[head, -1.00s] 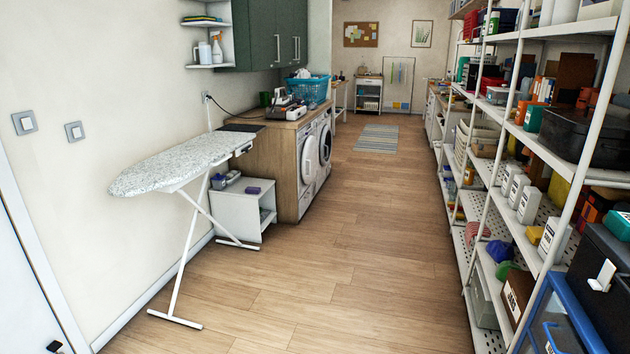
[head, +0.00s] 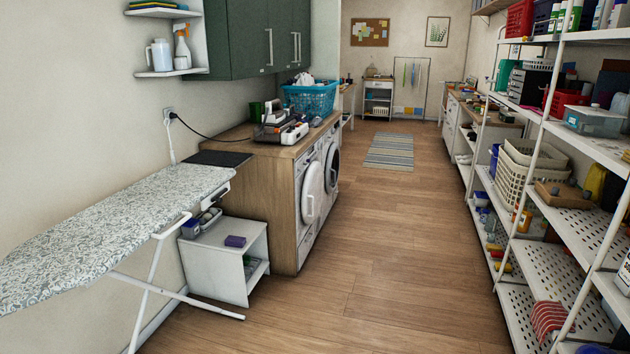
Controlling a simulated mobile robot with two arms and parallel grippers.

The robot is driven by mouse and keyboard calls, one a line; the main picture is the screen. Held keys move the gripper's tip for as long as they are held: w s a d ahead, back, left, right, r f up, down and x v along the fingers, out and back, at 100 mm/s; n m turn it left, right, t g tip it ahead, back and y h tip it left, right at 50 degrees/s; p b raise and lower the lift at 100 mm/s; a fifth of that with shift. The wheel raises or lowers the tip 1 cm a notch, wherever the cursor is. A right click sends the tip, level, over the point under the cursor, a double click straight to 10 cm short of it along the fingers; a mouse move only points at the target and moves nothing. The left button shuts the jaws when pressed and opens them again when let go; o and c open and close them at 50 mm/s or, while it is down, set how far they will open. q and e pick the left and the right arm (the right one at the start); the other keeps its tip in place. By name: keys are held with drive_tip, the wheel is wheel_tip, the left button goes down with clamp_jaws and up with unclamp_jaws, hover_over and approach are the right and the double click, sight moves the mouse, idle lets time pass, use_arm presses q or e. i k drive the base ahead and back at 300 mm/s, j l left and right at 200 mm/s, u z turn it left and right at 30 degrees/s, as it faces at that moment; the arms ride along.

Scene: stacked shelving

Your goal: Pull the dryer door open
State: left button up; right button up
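Two white front-loading machines stand side by side under a wooden counter (head: 262,150), left of the aisle. The nearer machine (head: 304,240) has a white round door (head: 312,193) that seems to stand a little out from its front; I cannot tell if it is ajar. The farther machine has a round door (head: 332,168) with dark glass in a pale ring; it looks shut. I cannot tell which of the two is the dryer, as both fronts are seen at a steep angle. Neither of my grippers is in view.
An ironing board (head: 120,222) and a low white cabinet (head: 222,267) stand at the left, before the machines. Metal shelving (head: 560,222) with baskets lines the right. A blue laundry basket (head: 312,98) sits on the counter. The wooden floor (head: 385,240) between is clear up to a striped rug (head: 390,150).

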sight(312, 191)
drive_tip(key=i, duration=2.3)
